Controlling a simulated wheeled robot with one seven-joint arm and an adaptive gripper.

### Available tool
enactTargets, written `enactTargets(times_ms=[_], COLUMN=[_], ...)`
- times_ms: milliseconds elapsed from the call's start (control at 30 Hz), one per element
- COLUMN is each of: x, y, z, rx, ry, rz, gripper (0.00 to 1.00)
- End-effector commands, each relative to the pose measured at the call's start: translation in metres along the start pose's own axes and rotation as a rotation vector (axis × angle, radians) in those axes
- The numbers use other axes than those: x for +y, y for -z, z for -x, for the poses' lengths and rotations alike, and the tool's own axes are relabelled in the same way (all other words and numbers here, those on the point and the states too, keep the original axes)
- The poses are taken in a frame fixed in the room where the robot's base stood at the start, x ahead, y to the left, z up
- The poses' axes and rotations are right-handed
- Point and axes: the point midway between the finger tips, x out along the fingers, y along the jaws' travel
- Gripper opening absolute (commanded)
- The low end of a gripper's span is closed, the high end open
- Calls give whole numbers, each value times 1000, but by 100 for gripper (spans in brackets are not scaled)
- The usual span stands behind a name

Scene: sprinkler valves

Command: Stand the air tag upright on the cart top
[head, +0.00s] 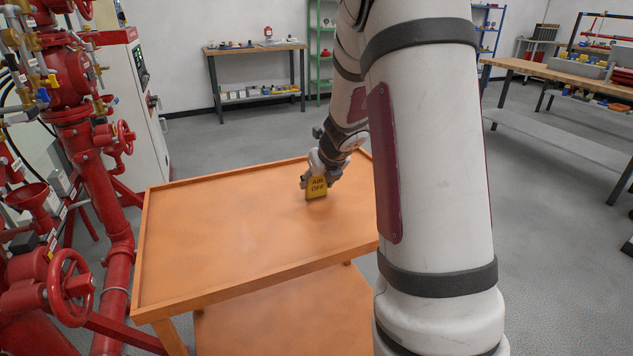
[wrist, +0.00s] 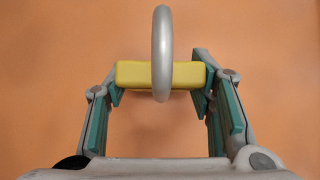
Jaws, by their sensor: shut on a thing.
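The air tag (head: 316,188) is a yellow block marked "AIR OFF". It is upright at the far part of the orange cart top (head: 240,240). In the wrist view the yellow tag (wrist: 135,75) shows from above, with a grey metal ring (wrist: 162,50) standing across it. My gripper (head: 318,178) is shut on the tag, with a teal-padded finger at each end of it. The tag's lower edge looks at or very near the cart surface; I cannot tell whether it touches.
The cart has a raised rim (head: 140,250) and its top is otherwise bare. Red pipes and valve wheels (head: 70,288) stand close on the left. A workbench (head: 255,47) is at the back, and another bench (head: 560,70) is at the right.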

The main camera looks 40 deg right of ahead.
Motion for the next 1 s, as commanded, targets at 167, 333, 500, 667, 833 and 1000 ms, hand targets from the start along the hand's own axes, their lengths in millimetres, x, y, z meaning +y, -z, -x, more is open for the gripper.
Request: enactTargets(times_ms=[167,333,500,667,833,1000], x=[0,0,0,0,0,0], y=[2,2,2,0,-2,-3], z=[-4,-2,-2,0,24,62], rx=[0,0,0,0,-3,-2], ry=[0,0,0,0,0,0], rz=[0,0,0,0,2,2], gripper=[17,69,69,69,69,69])
